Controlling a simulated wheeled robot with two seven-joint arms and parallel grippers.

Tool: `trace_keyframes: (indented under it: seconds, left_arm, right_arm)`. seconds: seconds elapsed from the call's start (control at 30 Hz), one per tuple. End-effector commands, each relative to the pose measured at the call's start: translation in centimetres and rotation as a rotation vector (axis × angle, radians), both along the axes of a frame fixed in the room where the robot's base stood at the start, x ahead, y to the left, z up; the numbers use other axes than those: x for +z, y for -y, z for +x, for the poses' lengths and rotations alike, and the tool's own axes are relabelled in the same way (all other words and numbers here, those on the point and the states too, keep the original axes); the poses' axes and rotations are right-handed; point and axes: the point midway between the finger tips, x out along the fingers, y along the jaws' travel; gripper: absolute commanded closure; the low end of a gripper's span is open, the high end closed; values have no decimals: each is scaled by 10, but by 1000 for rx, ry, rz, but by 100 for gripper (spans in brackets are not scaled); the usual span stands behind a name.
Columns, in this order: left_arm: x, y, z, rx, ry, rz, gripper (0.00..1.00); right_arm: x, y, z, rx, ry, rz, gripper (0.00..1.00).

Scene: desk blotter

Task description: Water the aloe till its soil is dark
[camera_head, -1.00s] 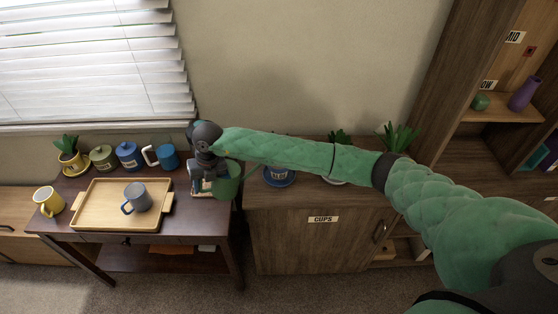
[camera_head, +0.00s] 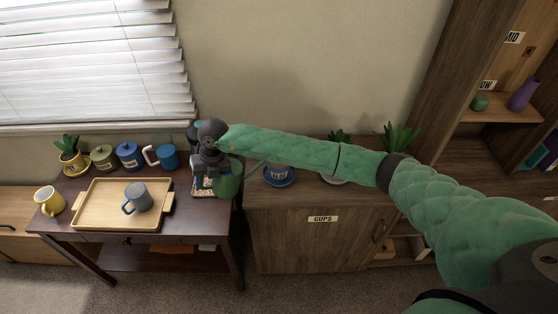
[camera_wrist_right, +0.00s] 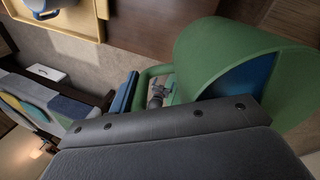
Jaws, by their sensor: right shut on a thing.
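My right gripper (camera_head: 210,172) is shut on a green watering can (camera_head: 230,180) over the right end of the dark desk. The can also shows in the right wrist view (camera_wrist_right: 220,50), with blue inside its rim and its handle at the jaws. A thin green spout reaches right, toward a blue pot (camera_head: 279,173) on a blue saucer; my arm hides that pot's plant and soil. Other green plants stand behind my arm (camera_head: 339,136) and at the right (camera_head: 398,138), and one is in a yellow pot (camera_head: 70,158). I cannot tell which is the aloe. My left gripper is out of view.
A wooden tray (camera_head: 88,222) holding a grey mug (camera_head: 138,197) lies on the desk. A yellow mug (camera_head: 48,201), lidded jars and a blue mug (camera_head: 165,156) stand around it.

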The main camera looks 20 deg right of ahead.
Motion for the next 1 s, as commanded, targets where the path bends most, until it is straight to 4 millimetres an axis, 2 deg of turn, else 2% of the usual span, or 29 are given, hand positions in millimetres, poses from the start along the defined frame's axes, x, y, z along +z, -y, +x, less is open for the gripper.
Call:
trace_keyframes:
  seconds: [0.5,1.0]
  left_arm:
    - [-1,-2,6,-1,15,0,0]
    - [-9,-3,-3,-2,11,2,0]
  right_arm:
    - [7,2,0,0,-5,32,100]
    - [14,5,1,0,-9,61,100]
